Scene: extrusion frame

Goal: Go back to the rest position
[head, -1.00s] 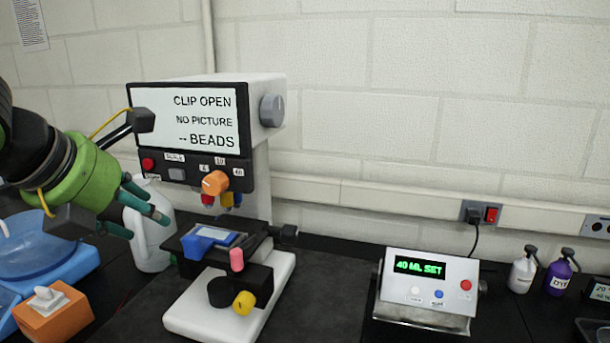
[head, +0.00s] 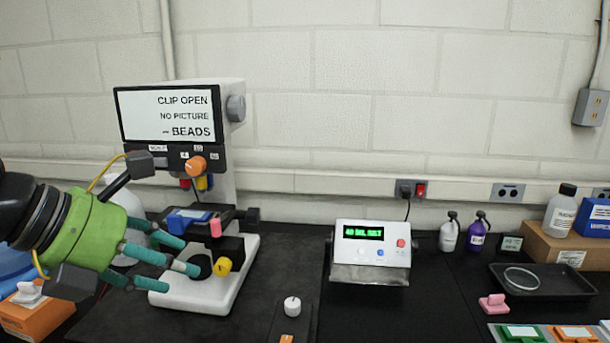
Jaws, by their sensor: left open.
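My left gripper (head: 170,262) comes in from the left in the head view, with a green body and teal fingers. Its fingers are spread and hold nothing. It is in front of the left part of the microscope (head: 238,270), its fingertips over the white base in the picture; I cannot tell whether they touch. The microscope's screen (head: 168,115) reads "CLIP OPEN", "NO PICTURE" and "-- BEADS". A blue clip (head: 188,221) lies on its dark stage. My right gripper is not in view.
A metal box (head: 371,245) with a green display stands mid-bench. Behind it to the right are a white bottle (head: 449,236) and a purple bottle (head: 478,236). A black tray (head: 545,287) with a round dish is at right. An orange box (head: 32,312) is at lower left.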

